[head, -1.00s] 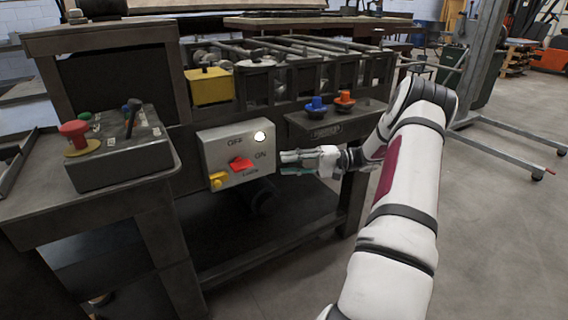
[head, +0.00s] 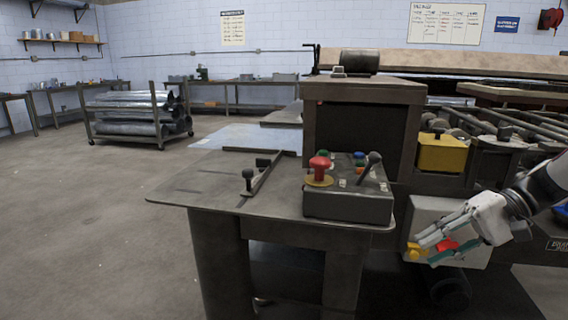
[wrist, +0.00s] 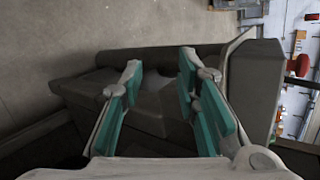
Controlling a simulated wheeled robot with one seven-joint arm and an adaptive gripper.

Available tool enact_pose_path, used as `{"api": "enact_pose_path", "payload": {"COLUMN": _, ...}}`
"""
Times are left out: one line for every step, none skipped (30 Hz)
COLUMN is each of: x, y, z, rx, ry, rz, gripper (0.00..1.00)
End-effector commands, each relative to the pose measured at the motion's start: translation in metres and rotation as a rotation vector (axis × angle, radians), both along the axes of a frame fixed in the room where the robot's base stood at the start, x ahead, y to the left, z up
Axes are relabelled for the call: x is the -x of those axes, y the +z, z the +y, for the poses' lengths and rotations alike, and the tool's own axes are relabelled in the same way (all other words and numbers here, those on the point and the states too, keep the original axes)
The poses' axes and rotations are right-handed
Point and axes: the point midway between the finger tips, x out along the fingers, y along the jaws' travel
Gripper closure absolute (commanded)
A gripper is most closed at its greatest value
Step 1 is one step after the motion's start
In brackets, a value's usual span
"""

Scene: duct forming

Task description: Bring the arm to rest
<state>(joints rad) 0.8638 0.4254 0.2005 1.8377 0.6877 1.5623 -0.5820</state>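My gripper (head: 428,243) shows at the lower right of the head view, in front of the grey switch box (head: 470,262). It hides part of the box, including much of the red switch (head: 444,245); the yellow knob (head: 416,251) shows beside the fingertips. I cannot tell from the head view whether it touches the box. In the wrist view the two teal-padded fingers (wrist: 160,75) stand apart with nothing between them. My white arm enters from the right edge of the head view.
A control box (head: 347,205) with a red mushroom button (head: 319,168) and a black lever (head: 371,163) sits on the metal table (head: 205,185). A yellow block (head: 442,152) stands on the machine. A cart of ducts (head: 138,115) is at the back left. The floor at left is clear.

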Motion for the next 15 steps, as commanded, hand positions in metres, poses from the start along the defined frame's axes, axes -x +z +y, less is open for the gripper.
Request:
{"api": "enact_pose_path", "payload": {"x": 0.01, "y": 0.009, "z": 0.019, "rx": 0.054, "ry": 0.038, "rz": 0.018, "gripper": 0.71}}
{"api": "enact_pose_path", "payload": {"x": 0.016, "y": 0.012, "z": 0.028, "rx": 0.082, "ry": 0.056, "rz": 0.03, "gripper": 0.71}}
{"api": "enact_pose_path", "payload": {"x": 0.025, "y": 0.016, "z": 0.039, "rx": 0.121, "ry": 0.078, "rz": 0.045, "gripper": 0.71}}
{"api": "enact_pose_path", "payload": {"x": 0.031, "y": 0.02, "z": 0.048, "rx": 0.152, "ry": 0.093, "rz": 0.054, "gripper": 0.71}}
{"api": "enact_pose_path", "payload": {"x": 0.039, "y": 0.022, "z": 0.056, "rx": 0.18, "ry": 0.109, "rz": 0.063, "gripper": 0.71}}
{"api": "enact_pose_path", "payload": {"x": 0.049, "y": 0.026, "z": 0.066, "rx": 0.221, "ry": 0.13, "rz": 0.074, "gripper": 0.71}}
{"api": "enact_pose_path", "payload": {"x": 0.056, "y": 0.029, "z": 0.073, "rx": 0.251, "ry": 0.143, "rz": 0.08, "gripper": 0.71}}
{"api": "enact_pose_path", "payload": {"x": 0.065, "y": 0.031, "z": 0.08, "rx": 0.283, "ry": 0.157, "rz": 0.086, "gripper": 0.71}}
{"api": "enact_pose_path", "payload": {"x": 0.076, "y": 0.034, "z": 0.089, "rx": 0.326, "ry": 0.174, "rz": 0.092, "gripper": 0.71}}
{"api": "enact_pose_path", "payload": {"x": 0.084, "y": 0.036, "z": 0.095, "rx": 0.356, "ry": 0.186, "rz": 0.094, "gripper": 0.71}}
{"api": "enact_pose_path", "payload": {"x": 0.093, "y": 0.038, "z": 0.101, "rx": 0.387, "ry": 0.198, "rz": 0.098, "gripper": 0.71}}
{"api": "enact_pose_path", "payload": {"x": 0.105, "y": 0.04, "z": 0.108, "rx": 0.429, "ry": 0.212, "rz": 0.099, "gripper": 0.71}}
{"api": "enact_pose_path", "payload": {"x": 0.114, "y": 0.041, "z": 0.112, "rx": 0.46, "ry": 0.222, "rz": 0.097, "gripper": 0.71}}
{"api": "enact_pose_path", "payload": {"x": 0.123, "y": 0.042, "z": 0.116, "rx": 0.49, "ry": 0.23, "rz": 0.096, "gripper": 0.71}}
{"api": "enact_pose_path", "payload": {"x": 0.135, "y": 0.043, "z": 0.121, "rx": 0.53, "ry": 0.243, "rz": 0.094, "gripper": 0.71}}
